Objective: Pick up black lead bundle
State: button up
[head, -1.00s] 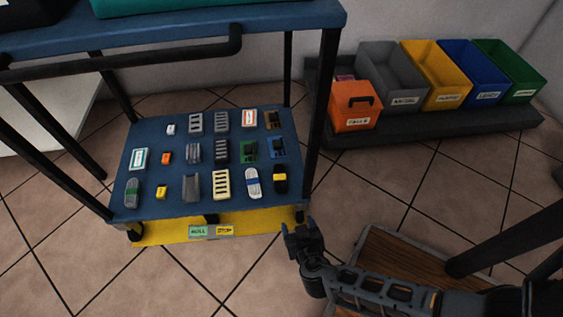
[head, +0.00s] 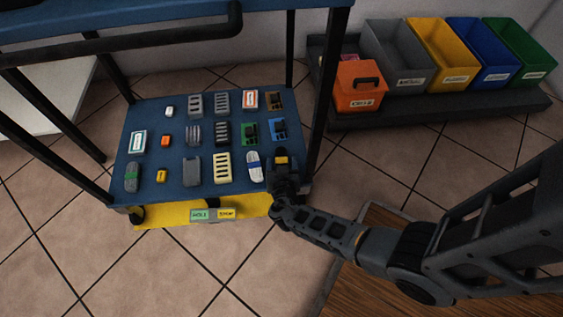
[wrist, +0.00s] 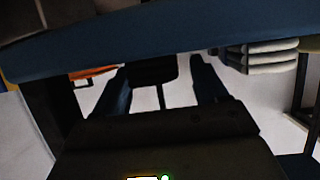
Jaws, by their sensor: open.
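The black lead bundle (head: 282,159) with its yellow band lies at the front right corner of the blue lower shelf (head: 190,112). My gripper (head: 283,173) is over it in the head view and hides much of it. In the wrist view my gripper (wrist: 163,85) shows two fingers spread apart, with a dark block, likely the black lead bundle (wrist: 152,70), between them. I cannot tell whether the fingers touch it. The white bundle with a blue band (head: 254,165) lies just left of it; the pale bundle in the wrist view (wrist: 262,58) looks like the same one.
Several other small items stand in rows on the shelf. A black cart post (head: 322,100) rises close on the right. The upper shelf and its black rail (head: 150,52) overhang the back. An orange bin (head: 359,88) and several coloured bins stand beyond, right.

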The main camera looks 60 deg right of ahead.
jog(key=shift+w+d+f, duration=0.15)
jog(key=shift+d, duration=0.15)
jog(key=c, duration=1.1)
